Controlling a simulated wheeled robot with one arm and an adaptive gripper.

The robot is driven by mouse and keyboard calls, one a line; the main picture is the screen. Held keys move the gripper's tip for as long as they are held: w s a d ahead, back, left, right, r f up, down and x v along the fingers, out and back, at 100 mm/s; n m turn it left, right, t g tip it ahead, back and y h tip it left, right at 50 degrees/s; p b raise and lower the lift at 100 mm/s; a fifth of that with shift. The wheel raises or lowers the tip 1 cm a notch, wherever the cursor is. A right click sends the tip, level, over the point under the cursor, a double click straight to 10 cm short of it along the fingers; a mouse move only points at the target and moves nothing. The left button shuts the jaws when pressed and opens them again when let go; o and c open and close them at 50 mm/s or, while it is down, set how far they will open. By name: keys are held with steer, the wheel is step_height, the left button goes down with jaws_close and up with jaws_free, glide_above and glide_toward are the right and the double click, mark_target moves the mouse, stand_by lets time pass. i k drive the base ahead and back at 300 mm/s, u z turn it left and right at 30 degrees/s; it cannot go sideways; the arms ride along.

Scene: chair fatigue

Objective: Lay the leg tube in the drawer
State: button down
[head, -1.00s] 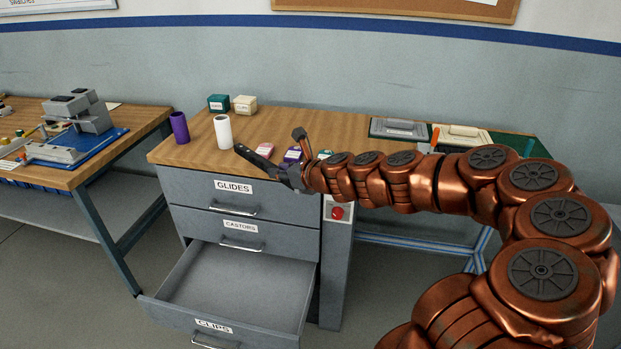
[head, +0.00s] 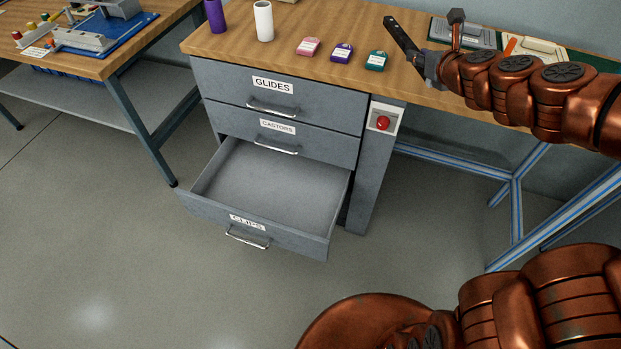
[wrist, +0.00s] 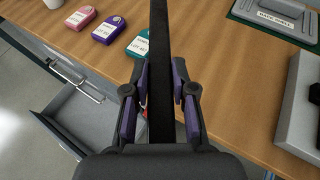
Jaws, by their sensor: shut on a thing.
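The leg tube, a long straight black bar (head: 401,35), is held in my gripper (head: 428,66) above the worktop, right of the small cards. In the wrist view the tube (wrist: 159,30) runs between the two purple-padded fingers of my gripper (wrist: 160,80), which are shut on it. Its near end is hidden by the gripper body. The bottom drawer (head: 265,180), labelled CLIPS, is pulled out and looks empty. It lies lower and to the left of my gripper; part of it shows at the left of the wrist view (wrist: 80,125).
The GLIDES drawer (head: 300,92) and CASTORS drawer (head: 250,125) are closed above. A red button (head: 382,122) sits on the cabinet's right. The worktop (head: 220,42) holds a purple cylinder (head: 215,16), a white cylinder (head: 264,20) and pink, purple and teal cards (head: 376,60). Open floor lies in front.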

mark_target(287, 199)
steer(key=z, duration=0.2)
steer(key=k, duration=1.35)
steer(key=u, duration=1.05)
steer(key=i, duration=1.05)
